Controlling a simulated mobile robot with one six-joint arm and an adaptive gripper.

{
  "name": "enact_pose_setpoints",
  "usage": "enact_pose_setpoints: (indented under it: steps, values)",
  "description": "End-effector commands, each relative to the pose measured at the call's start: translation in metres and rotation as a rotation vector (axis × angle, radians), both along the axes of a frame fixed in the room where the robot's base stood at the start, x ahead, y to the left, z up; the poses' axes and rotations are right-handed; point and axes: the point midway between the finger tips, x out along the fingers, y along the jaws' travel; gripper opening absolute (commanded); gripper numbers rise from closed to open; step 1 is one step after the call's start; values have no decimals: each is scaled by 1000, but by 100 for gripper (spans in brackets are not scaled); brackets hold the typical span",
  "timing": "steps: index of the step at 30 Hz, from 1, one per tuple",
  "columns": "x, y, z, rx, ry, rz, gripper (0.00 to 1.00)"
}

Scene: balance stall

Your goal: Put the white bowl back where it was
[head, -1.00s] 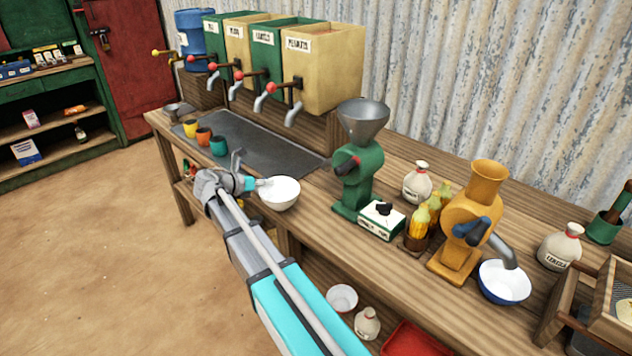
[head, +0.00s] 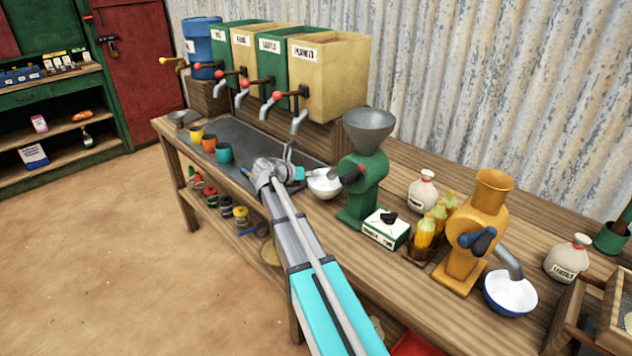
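The white bowl (head: 324,187) is at the end of my arm, just left of the green grinder (head: 362,185). The grinder's dark red handle part overlaps the bowl's right edge in the picture. My gripper (head: 304,174) is at the bowl's left rim and appears shut on it, as the bowl has travelled along with it. The fingertips are small, and I cannot tell whether the bowl touches the table. The bowl looks upright, and its inside looks white.
Dispensers with taps (head: 300,120) stand behind.

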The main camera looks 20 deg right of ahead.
Motion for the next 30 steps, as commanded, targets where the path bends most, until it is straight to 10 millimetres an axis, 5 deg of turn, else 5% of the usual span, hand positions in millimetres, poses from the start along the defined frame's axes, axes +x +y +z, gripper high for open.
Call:
enact_pose_setpoints:
  steps: [17,30]
  values:
    - [3,-16,0,0,0,-1,0]
    - [3,-15,-35,0,0,1,0]
